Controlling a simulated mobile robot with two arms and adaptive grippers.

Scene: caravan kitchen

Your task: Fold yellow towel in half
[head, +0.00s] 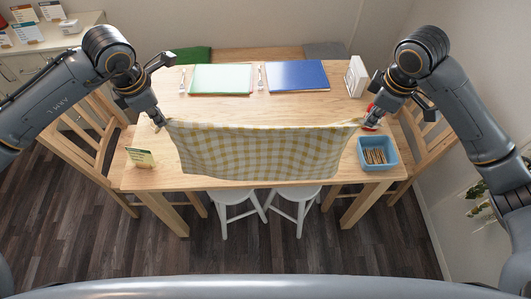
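The yellow-and-white checked towel (262,155) hangs stretched between my two grippers above the near part of the wooden table. Its top edge sags slightly and its lower edge reaches about the table's front edge. My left gripper (160,124) is at the towel's upper left corner and appears shut on it. My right gripper (364,127) is at the upper right corner and appears shut on it. The fingertips are small and partly hidden by the cloth.
On the wooden table (325,104) lie a green placemat (221,79) and a blue placemat (297,75) at the back. A blue basket (376,154) is at the right, a small card (141,158) at the left. A white holder (356,76) stands at the back right.

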